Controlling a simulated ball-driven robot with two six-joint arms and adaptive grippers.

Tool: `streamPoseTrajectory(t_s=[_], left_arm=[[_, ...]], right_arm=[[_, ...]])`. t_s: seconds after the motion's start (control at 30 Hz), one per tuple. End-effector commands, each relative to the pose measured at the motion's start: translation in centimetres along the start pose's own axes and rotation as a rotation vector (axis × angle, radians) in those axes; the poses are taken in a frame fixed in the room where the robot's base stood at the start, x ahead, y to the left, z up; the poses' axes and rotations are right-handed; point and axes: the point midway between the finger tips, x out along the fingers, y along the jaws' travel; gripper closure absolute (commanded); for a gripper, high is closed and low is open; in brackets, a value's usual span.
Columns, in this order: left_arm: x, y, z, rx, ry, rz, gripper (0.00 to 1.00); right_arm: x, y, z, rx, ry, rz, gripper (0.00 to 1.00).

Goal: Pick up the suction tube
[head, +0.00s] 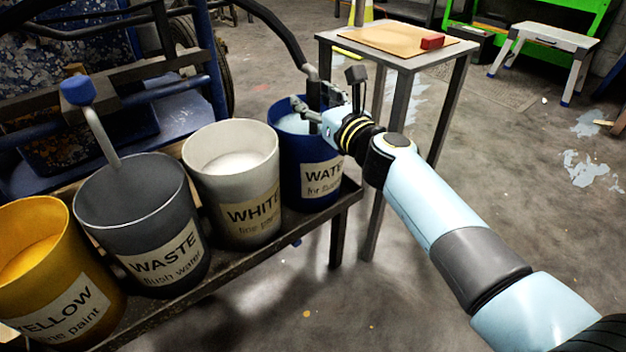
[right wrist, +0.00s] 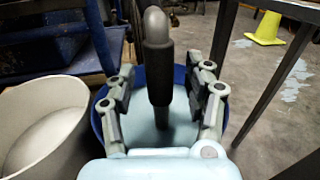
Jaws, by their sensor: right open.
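The suction tube (head: 312,74) is a grey bent pipe with a black grip sleeve, on the end of a black hose. It stands with its lower end in the blue water bucket (head: 291,150). My right gripper (head: 313,98) is at the tube, above the bucket's rim. In the right wrist view the sleeve of the tube (right wrist: 159,72) stands upright between the two open fingers (right wrist: 160,84), with a gap on each side. My left gripper is not in view.
A white paint bucket (head: 235,205), a grey waste bucket (head: 150,240) with a blue-capped pipe, and a yellow paint bucket (head: 60,290) stand in a row on a dark bench. A small table (head: 400,62) with a red block stands behind. Open floor lies to the right.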

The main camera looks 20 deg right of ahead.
Motion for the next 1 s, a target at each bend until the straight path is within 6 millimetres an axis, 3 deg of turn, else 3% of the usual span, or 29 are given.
streamPoseTrajectory(t_s=[0.27,0.67,1.0], left_arm=[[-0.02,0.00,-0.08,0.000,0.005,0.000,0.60],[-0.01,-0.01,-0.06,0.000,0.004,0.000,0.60],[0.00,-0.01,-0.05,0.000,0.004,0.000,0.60]], right_arm=[[0.47,0.01,0.07,0.000,0.000,0.000,0.47],[0.44,0.01,0.06,0.000,0.000,0.000,0.98],[0.43,0.01,0.04,0.000,0.000,0.000,1.00]])
